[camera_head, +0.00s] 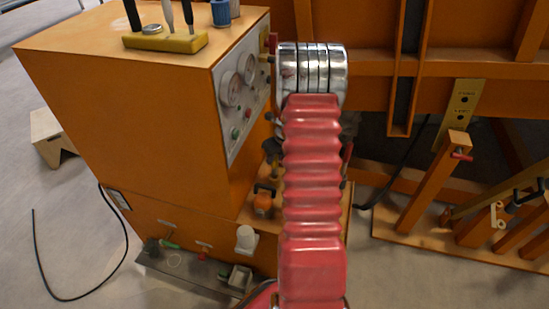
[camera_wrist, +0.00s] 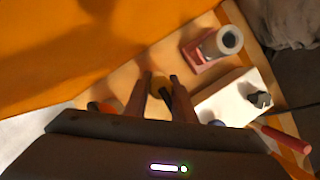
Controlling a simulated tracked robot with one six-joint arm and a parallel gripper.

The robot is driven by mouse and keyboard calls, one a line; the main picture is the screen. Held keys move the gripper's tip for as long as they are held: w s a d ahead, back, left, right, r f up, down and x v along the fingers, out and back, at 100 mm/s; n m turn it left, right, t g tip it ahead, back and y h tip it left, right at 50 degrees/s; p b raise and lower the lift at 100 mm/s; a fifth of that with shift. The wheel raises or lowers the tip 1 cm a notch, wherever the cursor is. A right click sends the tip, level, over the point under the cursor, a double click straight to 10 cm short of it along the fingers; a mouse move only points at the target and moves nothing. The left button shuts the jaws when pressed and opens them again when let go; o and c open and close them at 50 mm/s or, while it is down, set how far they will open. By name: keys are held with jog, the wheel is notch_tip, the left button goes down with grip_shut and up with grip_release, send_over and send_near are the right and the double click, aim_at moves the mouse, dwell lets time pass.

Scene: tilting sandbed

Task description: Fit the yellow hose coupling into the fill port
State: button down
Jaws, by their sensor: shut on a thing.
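My gripper (camera_wrist: 160,78) shows in the wrist view, its two brown fingers shut on a small dark-yellow piece, which looks like the yellow hose coupling (camera_wrist: 156,85). A black part shows just beside it between the fingers. The piece is small and shaded, so its tilt is unclear. A grey hollow cylinder (camera_wrist: 229,40) in a reddish bracket stands up and to the right of the fingertips, apart from them. I cannot tell whether it is the fill port. In the head view my red arm hides the gripper and the held piece.
An orange cabinet (camera_head: 120,95) with a gauge panel (camera_head: 236,92) stands left of my arm. A white block (camera_wrist: 232,96) lies right of the fingers, with a red-handled item (camera_wrist: 284,138) beyond it. Orange framing and a wooden rack (camera_head: 470,240) stand at the right.

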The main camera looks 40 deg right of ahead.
aim_at(275, 166)
jog(key=shift+f, duration=2.55)
dwell(0.7)
jog(key=c, duration=1.4)
grip_release()
jog(key=v, duration=1.3)
jog(key=shift+r, duration=0.35)
